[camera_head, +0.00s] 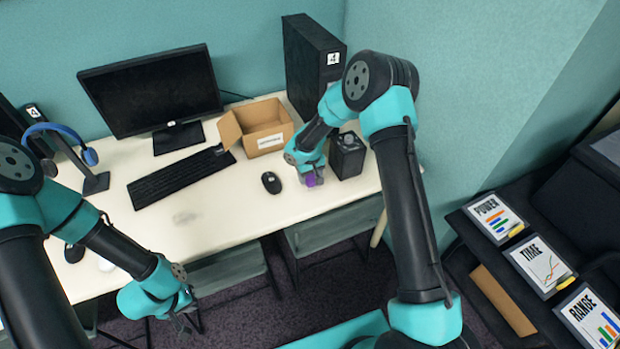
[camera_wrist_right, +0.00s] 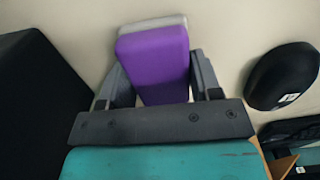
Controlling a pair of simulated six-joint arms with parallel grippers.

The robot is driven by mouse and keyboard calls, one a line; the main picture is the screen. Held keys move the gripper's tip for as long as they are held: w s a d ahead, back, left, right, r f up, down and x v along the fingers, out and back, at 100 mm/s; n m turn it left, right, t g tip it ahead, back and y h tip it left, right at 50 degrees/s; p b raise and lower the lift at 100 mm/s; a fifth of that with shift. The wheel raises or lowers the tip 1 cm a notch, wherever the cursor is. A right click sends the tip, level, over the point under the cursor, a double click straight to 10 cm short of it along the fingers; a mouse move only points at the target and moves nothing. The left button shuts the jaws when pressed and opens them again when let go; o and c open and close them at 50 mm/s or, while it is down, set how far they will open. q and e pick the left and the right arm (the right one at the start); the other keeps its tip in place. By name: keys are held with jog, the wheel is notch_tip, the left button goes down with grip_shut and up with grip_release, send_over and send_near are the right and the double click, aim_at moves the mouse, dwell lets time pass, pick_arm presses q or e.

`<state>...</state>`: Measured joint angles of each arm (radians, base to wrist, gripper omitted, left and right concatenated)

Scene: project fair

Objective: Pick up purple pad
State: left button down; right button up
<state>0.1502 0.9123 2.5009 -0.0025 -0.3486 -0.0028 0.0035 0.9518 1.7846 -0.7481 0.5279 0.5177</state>
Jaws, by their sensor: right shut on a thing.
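The purple pad (camera_wrist_right: 155,62) is a purple block with a light grey layer along its far edge. In the right wrist view it sits between the two dark fingers of my right gripper (camera_wrist_right: 152,85), which is shut on it. In the head view a small part of the purple pad (camera_head: 311,180) shows under my right gripper (camera_head: 312,174), at the desk's front right. I cannot tell whether the pad still touches the desk. My left gripper (camera_head: 186,318) hangs empty in front of the desk, low in the head view; its fingers are small and unclear.
A dark box-like container (camera_head: 348,158) stands close right of my right gripper. A black mouse (camera_head: 271,182) lies to its left. An open cardboard box (camera_head: 262,128), a keyboard (camera_head: 178,178) and a monitor (camera_head: 150,90) are behind. The desk's front middle (camera_head: 220,215) is clear.

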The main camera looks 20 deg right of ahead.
jog(key=shift+c, duration=0.7)
jog(key=shift+r, duration=0.15)
jog(key=shift+r, duration=0.65)
notch_tip(320, 180, up, 2)
jog(key=shift+r, duration=0.1)
jog(key=s+a, duration=0.2)
jog(key=s, duration=0.5)
jog(key=s+a+r, duration=0.1)
jog(key=s+a, duration=0.2)
jog(key=s, duration=0.5)
jog(key=shift+a, duration=0.25)
jog(key=shift+r, duration=0.1)
